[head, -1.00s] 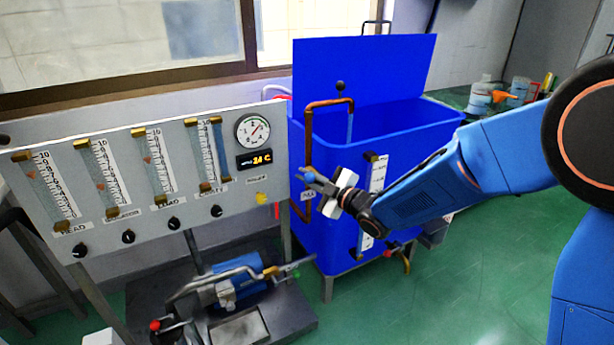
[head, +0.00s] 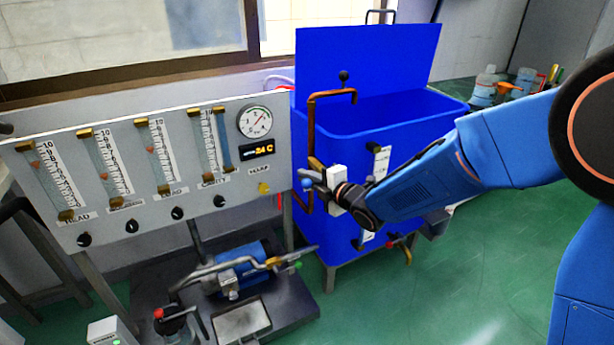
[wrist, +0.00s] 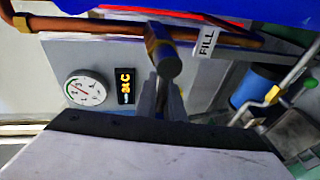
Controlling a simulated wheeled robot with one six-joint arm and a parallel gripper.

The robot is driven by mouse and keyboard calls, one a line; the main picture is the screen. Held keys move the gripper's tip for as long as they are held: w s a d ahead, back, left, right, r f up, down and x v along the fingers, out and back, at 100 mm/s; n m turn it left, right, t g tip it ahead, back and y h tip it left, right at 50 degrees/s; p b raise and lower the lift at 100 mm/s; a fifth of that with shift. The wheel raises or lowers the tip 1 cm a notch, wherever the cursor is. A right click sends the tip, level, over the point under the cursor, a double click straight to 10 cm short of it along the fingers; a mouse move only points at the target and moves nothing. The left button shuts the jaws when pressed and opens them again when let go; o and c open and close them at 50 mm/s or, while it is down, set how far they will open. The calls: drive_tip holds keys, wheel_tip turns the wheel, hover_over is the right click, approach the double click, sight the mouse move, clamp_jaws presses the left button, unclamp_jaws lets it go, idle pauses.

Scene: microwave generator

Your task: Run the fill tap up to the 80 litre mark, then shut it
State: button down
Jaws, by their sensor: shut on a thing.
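The fill tap is on the copper pipe (head: 311,130) at the front left corner of the blue tank (head: 340,235). In the wrist view its brass body (wrist: 153,32) and dark round handle end (wrist: 168,66) sit beside the FILL label (wrist: 207,41). My gripper (head: 314,179) is at the tap; in the wrist view its fingers (wrist: 160,103) are closed around the tap handle. No water stream shows below the spout (head: 353,96). The white level scale (head: 380,160) on the tank front is partly hidden by my arm, and its marks are too small to read.
A grey panel (head: 150,215) with several flow tubes, a dial (head: 255,122) and a temperature display (head: 257,151) stands left of the tank. A pump (head: 240,270) sits below it. A drain tap (head: 397,241) is low on the tank. Green floor is open at right.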

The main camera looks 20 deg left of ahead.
drive_tip(key=shift+s+a+f+n, duration=0.15)
drive_tip(key=shift+s+a+n, duration=0.15)
drive_tip(key=shift+s, duration=0.1)
drive_tip(key=c, duration=2.1)
unclamp_jaws()
drive_tip(key=shift+o, duration=1.2)
drive_tip(key=shift+s, duration=0.1)
drive_tip(key=shift+d, duration=0.5)
drive_tip(key=v, duration=1.6)
drive_tip(key=shift+s, duration=0.35)
